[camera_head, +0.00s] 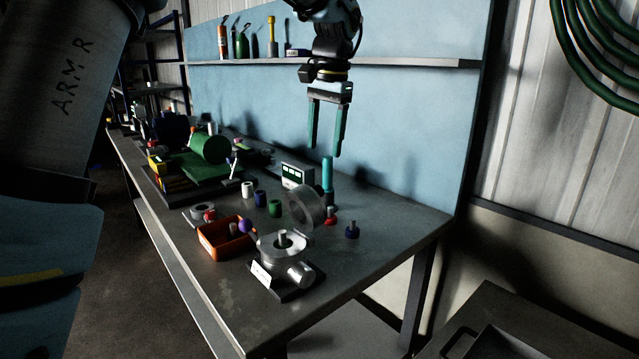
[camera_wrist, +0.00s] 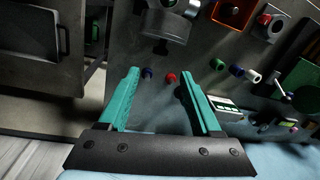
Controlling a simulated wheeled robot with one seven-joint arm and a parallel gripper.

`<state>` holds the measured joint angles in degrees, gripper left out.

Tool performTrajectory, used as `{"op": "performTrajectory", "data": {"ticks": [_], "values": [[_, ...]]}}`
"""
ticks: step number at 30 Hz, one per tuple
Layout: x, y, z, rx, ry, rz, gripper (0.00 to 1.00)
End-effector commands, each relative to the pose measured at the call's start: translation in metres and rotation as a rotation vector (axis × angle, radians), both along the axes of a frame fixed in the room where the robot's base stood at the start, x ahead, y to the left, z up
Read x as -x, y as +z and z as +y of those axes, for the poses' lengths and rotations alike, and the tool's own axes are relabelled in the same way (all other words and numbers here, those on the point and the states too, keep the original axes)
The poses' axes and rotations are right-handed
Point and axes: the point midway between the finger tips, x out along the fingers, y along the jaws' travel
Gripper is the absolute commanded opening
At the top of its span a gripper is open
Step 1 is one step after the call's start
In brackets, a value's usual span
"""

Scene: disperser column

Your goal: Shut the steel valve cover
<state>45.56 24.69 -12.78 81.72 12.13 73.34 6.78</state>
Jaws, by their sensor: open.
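The steel valve (camera_head: 283,250) stands on a dark base plate near the front edge of the workbench, with a short pipe stub at its right. Its round steel cover (camera_head: 305,207) stands raised and tilted on the far side of the body, so the valve's top is uncovered. In the wrist view the cover (camera_wrist: 163,27) shows near the top edge, and the valve is partly cut off. My gripper (camera_head: 325,151) hangs fingers down above the back of the bench, beyond the cover and apart from it. Its two teal fingers (camera_wrist: 158,80) are open and empty.
An orange bin (camera_head: 222,241) and a purple ball (camera_head: 245,226) are left of the valve. Red (camera_head: 331,216) and blue (camera_head: 352,230) knobs lie right of the cover. A shelf (camera_head: 390,63) runs behind. The bench's front right is clear.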

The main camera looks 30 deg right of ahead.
Motion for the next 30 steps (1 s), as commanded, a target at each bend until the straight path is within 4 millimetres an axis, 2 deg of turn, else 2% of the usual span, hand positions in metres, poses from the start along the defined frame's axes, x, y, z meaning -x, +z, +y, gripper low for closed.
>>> {"op": "performTrajectory", "data": {"ticks": [12,18,22,30], "values": [[-0.008,-0.069,0.005,-0.004,0.004,0.003,0.65],[-0.011,-0.094,0.006,-0.002,0.003,0.001,0.65],[-0.011,-0.101,0.007,-0.002,0.003,0.001,0.65],[-0.011,-0.103,0.006,0.0,0.004,-0.001,0.65]]}}
